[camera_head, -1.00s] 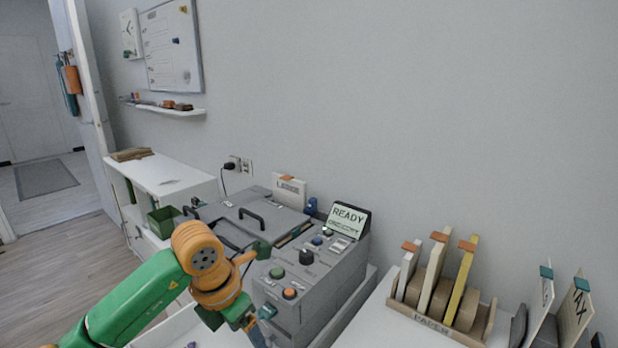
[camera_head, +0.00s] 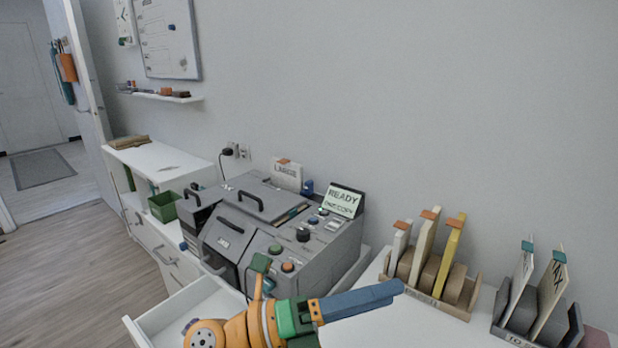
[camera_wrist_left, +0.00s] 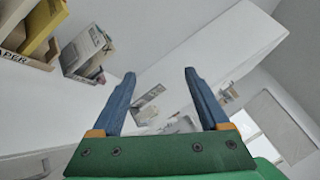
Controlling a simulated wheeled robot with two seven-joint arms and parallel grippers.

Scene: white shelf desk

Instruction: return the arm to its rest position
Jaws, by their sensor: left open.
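My left arm comes in at the bottom of the head view. Its orange wrist and green hand end in blue fingers, and my left gripper (camera_head: 398,287) points right, in front of the grey machine (camera_head: 262,238) and the desk. In the head view the fingers overlap edge-on. In the left wrist view my left gripper (camera_wrist_left: 160,73) has its two blue fingers wide apart with nothing between them. My right gripper is in neither view.
An open white drawer (camera_head: 150,325) lies below the machine, close to my left arm. A paper rack (camera_head: 470,290) and a second card rack (camera_head: 575,325) stand on the right. The air above the desk is clear.

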